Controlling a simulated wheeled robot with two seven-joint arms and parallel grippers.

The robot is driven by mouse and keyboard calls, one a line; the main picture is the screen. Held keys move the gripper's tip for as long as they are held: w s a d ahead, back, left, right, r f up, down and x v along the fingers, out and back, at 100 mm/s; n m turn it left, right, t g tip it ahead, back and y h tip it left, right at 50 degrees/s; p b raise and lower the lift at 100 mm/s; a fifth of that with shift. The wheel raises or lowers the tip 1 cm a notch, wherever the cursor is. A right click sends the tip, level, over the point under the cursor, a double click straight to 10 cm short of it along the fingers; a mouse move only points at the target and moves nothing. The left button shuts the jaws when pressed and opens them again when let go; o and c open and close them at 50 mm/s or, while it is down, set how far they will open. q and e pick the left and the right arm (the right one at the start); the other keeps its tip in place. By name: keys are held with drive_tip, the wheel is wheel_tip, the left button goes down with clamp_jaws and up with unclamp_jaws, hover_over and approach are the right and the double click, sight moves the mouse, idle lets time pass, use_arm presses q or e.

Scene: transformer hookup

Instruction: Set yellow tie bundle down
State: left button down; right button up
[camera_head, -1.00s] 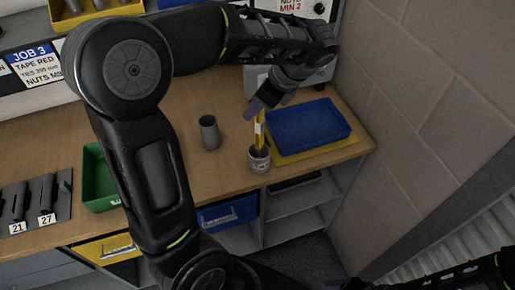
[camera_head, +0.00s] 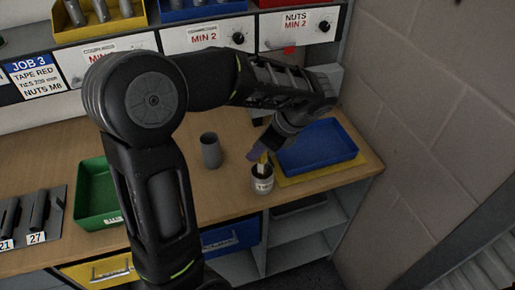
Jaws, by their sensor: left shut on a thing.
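The yellow tie bundle (camera_head: 263,159) is upright, with its lower part inside a small grey cup (camera_head: 262,185) that has a white label. The cup stands near the front edge of the bench. My left gripper (camera_head: 257,154) is over the cup and shut on the upper part of the bundle. The cup wall hides the bundle's lower end, so I cannot tell whether it touches the bottom. My right gripper is out of view.
A blue tray (camera_head: 318,146) on a yellow mat (camera_head: 370,168) lies right of the cup. A grey tumbler (camera_head: 210,151) stands to its left. A green bin (camera_head: 97,192) is farther left. A wall (camera_head: 440,110) bounds the right side.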

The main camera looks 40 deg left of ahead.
use_arm(q)
drive_tip(key=shift+f, duration=0.15)
drive_tip(key=c, duration=1.2)
unclamp_jaws()
